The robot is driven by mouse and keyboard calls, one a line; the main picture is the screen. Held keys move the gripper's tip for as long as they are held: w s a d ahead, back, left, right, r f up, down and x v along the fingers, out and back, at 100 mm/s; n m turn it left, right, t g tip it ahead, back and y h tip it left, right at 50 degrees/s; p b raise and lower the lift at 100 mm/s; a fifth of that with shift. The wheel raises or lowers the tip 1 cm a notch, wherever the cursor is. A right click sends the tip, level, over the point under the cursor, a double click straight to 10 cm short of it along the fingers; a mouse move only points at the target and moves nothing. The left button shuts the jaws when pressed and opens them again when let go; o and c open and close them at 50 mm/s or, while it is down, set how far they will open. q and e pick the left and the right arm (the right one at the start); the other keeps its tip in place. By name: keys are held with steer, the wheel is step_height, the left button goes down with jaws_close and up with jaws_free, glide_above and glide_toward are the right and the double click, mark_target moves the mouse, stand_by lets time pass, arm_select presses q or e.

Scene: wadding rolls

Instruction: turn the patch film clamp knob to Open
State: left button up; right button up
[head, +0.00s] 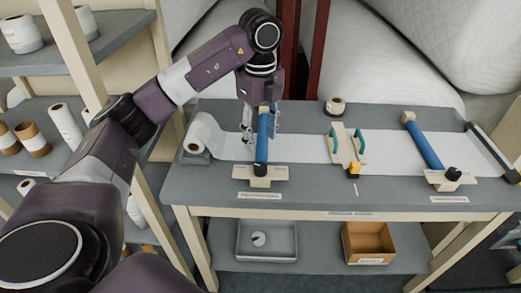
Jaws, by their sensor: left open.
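Two blue clamp bars cross the white film (310,147) on the table. The left bar (262,140) has a dark knob (261,169) at its near end, on a pale wooden base. The right bar (424,147) has a black knob (453,174) at its near end, also on a wooden base. The label plates in front are too small to read, so I cannot tell which knob is the patch film one or its setting. My left gripper (262,125) is open, pointing down over the left bar's far part, with a finger showing on each side. Contact is unclear. My right gripper is not in view.
A white roll (205,138) lies at the table's left end. A wooden piece with green handles (346,146) and a yellow item (354,170) sit mid-table. A small roll (335,106) stands behind. A grey tray (267,254) and brown box (368,228) are on the lower shelf.

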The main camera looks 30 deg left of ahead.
arm_select(q)
steer(key=shift+r, duration=1)
